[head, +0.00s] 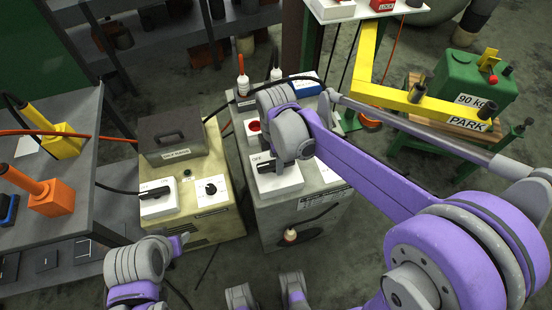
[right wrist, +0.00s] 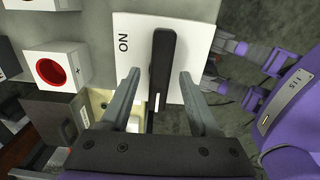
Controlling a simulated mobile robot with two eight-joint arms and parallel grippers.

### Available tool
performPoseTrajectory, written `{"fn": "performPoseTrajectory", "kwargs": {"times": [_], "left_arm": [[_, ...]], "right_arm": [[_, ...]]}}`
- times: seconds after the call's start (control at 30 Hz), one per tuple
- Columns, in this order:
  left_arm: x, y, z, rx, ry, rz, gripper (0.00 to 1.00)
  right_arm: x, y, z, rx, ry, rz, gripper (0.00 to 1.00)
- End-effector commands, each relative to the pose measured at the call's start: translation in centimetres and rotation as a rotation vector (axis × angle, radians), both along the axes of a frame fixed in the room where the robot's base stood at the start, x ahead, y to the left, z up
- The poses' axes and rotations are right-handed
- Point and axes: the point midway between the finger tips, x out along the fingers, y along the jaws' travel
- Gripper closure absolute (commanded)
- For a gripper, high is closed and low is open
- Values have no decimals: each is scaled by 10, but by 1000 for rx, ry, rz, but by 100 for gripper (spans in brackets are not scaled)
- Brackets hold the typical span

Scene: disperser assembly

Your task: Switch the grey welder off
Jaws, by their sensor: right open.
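The grey welder (head: 300,222) stands in the middle of the head view. A white switch plate (head: 288,182) sits on its top, partly hidden by my right gripper. In the right wrist view, the plate (right wrist: 130,60) bears the word ON beside a black lever (right wrist: 163,60) with a pale mark at one end. My right gripper (right wrist: 160,75) is open, with one finger on each side of the lever and visible gaps between. My left gripper (head: 178,243) is low at the left in the head view, in front of the beige welder; its jaws are not clear.
A beige welder (head: 212,222) with its own OFF-marked switch (head: 158,198) and knob (head: 210,188) stands to the left. A red round button (head: 254,126) is behind the grey welder's switch. A yellow PARK bar (head: 430,103) and green 90 kg weight (head: 470,85) are at the right.

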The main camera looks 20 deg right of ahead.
Motion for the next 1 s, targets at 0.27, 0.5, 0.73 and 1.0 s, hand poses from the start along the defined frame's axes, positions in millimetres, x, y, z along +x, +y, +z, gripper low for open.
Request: {"fn": "performPoseTrajectory", "kwargs": {"times": [0.27,0.5,0.73,1.0], "left_arm": [[1,0,7,0,-2,0,50],[2,0,11,0,-4,0,50],[2,0,12,0,-4,0,50],[2,0,12,0,-4,0,50]], "right_arm": [[0,0,52,0,0,1,38],[0,0,91,0,0,1,38],[0,0,104,0,0,1,38],[0,0,103,0,0,1,38]]}}
